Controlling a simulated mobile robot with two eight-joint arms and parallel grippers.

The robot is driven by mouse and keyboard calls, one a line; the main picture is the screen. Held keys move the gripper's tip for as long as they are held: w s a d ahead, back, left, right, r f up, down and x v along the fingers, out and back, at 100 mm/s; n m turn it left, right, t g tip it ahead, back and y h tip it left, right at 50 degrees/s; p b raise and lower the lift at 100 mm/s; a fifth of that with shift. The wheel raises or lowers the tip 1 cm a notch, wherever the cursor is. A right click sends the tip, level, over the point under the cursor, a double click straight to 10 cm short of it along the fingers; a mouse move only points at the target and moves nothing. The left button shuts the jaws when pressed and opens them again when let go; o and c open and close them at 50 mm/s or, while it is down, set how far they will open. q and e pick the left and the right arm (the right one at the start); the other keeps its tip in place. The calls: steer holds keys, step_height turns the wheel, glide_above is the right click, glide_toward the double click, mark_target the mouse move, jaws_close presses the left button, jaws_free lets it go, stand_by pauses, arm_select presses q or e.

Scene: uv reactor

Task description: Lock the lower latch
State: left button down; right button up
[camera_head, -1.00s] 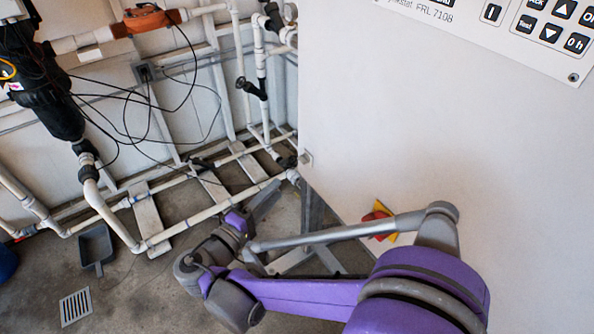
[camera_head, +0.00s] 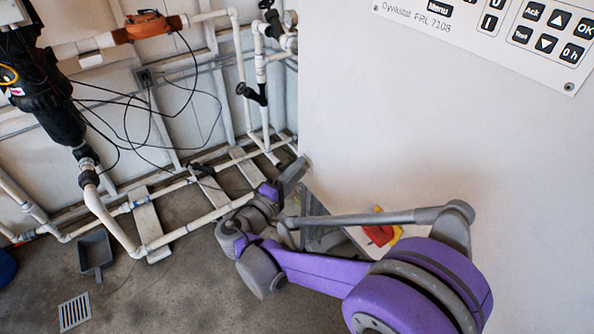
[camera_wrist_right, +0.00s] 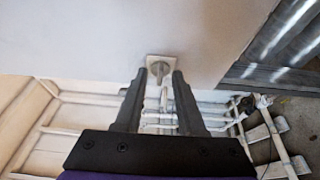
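The lower latch (camera_wrist_right: 159,69) is a small grey knob on a square pale plate near the edge of the white cabinet (camera_wrist_right: 110,35). In the wrist view it lies just beyond and between the fingertips of my right gripper (camera_wrist_right: 159,78). The fingers are apart with nothing between them; whether they touch the latch I cannot tell. In the head view my right gripper (camera_head: 299,168) points at the lower left corner of the cabinet (camera_head: 430,130) and mostly hides the latch there. My left gripper is not in view.
A red and yellow switch (camera_head: 379,233) sits on the cabinet behind my right arm. A keypad panel (camera_head: 500,30) is at the top right. White pipes (camera_head: 190,232) run along the wall and floor at left. A grey dustpan (camera_head: 95,253) is on the floor.

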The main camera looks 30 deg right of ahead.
steer(key=shift+c, duration=0.3)
jaws_close()
steer(key=shift+r+n, duration=0.1)
steer(key=shift+n, duration=0.3)
steer(key=n+g, duration=0.2)
steer(key=n, duration=0.2)
steer(key=n+g+y+p, duration=0.1)
steer(key=n+g, duration=0.1)
steer(key=n, duration=0.2)
steer(key=w+n+g+y+p, duration=0.1)
steer(key=n+g, duration=0.2)
steer(key=n, duration=0.1)
steer(key=shift+r+n, duration=0.3)
steer(key=shift+r, duration=0.05)
stand_by(0.5)
steer(key=shift+o, duration=0.3)
jaws_free()
